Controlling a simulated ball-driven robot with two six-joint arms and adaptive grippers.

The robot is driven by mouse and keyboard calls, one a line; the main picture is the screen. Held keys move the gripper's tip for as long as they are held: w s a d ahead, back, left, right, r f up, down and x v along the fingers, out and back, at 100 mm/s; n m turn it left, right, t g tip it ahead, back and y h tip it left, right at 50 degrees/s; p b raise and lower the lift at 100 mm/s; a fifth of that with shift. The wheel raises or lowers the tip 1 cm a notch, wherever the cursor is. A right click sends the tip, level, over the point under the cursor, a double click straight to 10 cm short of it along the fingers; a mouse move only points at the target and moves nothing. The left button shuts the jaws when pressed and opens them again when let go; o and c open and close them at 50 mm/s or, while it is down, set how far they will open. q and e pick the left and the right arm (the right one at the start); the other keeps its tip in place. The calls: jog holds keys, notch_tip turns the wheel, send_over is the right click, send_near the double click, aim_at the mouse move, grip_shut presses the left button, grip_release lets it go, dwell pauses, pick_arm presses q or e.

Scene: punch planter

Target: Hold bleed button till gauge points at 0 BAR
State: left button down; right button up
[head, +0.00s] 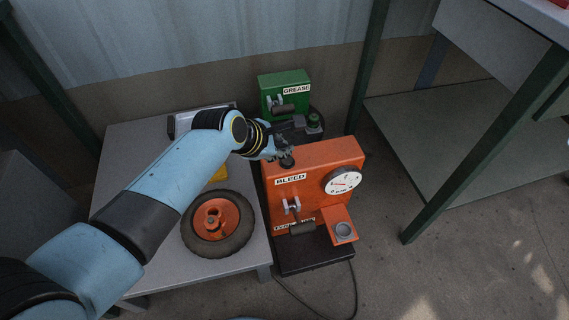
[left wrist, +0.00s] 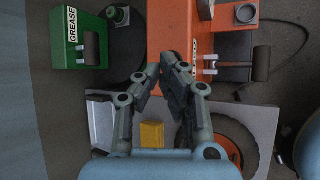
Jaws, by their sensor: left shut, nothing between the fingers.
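The orange box (head: 312,172) with a BLEED label (head: 291,179) stands right of the low grey table. The dark round bleed button (head: 287,162) is on its top, near the left end. The white gauge (head: 343,181) is on its front at the right; its red needle appears to point leftward, but the scale is too small to read. My left gripper (head: 281,154) is shut and empty, its fingertips at or just above the button; contact cannot be told. In the left wrist view the shut fingers (left wrist: 168,60) reach to the orange box (left wrist: 178,20); the button is not distinguishable there. My right gripper is out of view.
A green GREASE box (head: 284,91) stands behind. A wheel (head: 217,224) and a yellow block (head: 219,173) lie on the grey table (head: 140,137). The orange box has a lever (head: 302,227) and a cup holder (head: 344,231) in front. Green shelf posts stand at right.

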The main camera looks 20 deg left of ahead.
aim_at(289, 161)
pick_arm(q)
jog(key=shift+t, duration=0.5)
jog(key=w+r, duration=0.1)
jog(key=w, duration=0.1)
jog(key=w+d+r, duration=0.1)
jog(key=w+r, duration=0.1)
jog(key=shift+r, duration=0.25)
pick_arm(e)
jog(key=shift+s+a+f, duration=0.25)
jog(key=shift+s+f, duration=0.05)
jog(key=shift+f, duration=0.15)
pick_arm(q)
jog(key=shift+f+b, duration=0.1)
jog(key=shift+b, duration=0.2)
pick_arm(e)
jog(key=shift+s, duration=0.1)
